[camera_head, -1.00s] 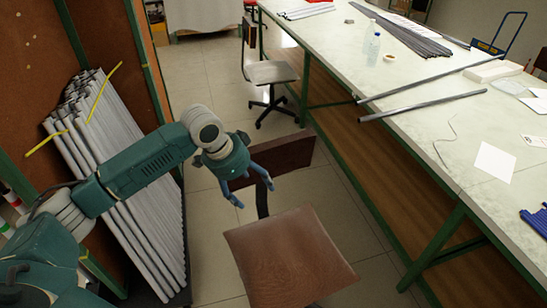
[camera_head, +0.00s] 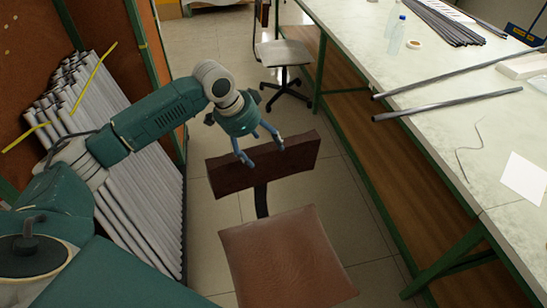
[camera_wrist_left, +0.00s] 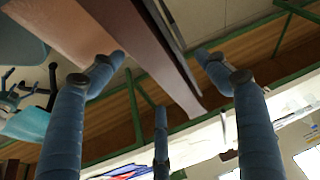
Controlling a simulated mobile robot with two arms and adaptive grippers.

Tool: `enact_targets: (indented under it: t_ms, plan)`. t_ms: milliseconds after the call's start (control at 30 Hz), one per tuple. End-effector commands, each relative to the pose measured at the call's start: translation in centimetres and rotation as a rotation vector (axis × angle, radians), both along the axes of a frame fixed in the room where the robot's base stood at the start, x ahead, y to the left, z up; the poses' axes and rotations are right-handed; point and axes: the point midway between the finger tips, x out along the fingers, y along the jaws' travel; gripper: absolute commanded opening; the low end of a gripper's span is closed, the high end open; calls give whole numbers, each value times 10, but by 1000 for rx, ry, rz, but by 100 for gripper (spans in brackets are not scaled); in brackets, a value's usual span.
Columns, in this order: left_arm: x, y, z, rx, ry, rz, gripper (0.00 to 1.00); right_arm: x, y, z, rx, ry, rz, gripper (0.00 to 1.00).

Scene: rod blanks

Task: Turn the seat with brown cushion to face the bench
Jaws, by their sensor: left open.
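The seat with a brown cushion (camera_head: 285,258) stands in the aisle at the lower middle of the head view. Its dark brown backrest (camera_head: 235,178) is on the far side of the cushion, on a dark post. My left gripper (camera_head: 263,154) is open at the backrest's upper edge, with blue fingers in front of its face. In the left wrist view, the backrest (camera_wrist_left: 150,50) runs diagonally between the spread fingers (camera_wrist_left: 161,70); contact cannot be told. The bench (camera_head: 440,140) is the long pale-topped table at right. My right gripper is out of view.
Grey rods (camera_head: 140,215) lean in a rack on the left, near my left arm. Another chair (camera_head: 283,53) stands farther back beside the bench.

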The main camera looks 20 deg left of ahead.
Motion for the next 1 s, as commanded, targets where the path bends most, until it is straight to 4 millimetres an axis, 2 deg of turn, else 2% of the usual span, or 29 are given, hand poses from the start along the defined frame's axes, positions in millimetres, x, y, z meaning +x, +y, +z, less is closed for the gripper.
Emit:
enact_targets:
  t_ms: [33, 167, 400, 600, 867, 900, 1000]
  plan:
    - [2, -3, -9, -1, 3, -1, 75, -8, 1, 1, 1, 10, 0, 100]
    - [11, -8, -32, -1, 3, -1, 75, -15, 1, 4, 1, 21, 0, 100]
    - [24, -16, -69, -1, 2, -1, 75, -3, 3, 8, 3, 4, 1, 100]
    - [30, -18, -83, 1, 1, -1, 75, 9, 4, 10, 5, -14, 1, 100]
    - [30, -19, -85, 2, 0, -1, 75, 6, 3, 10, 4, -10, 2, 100]
    - [30, -19, -85, 2, 0, -1, 73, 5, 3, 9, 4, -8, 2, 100]
    - [30, -19, -85, 2, 0, -1, 53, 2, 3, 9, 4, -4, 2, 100]
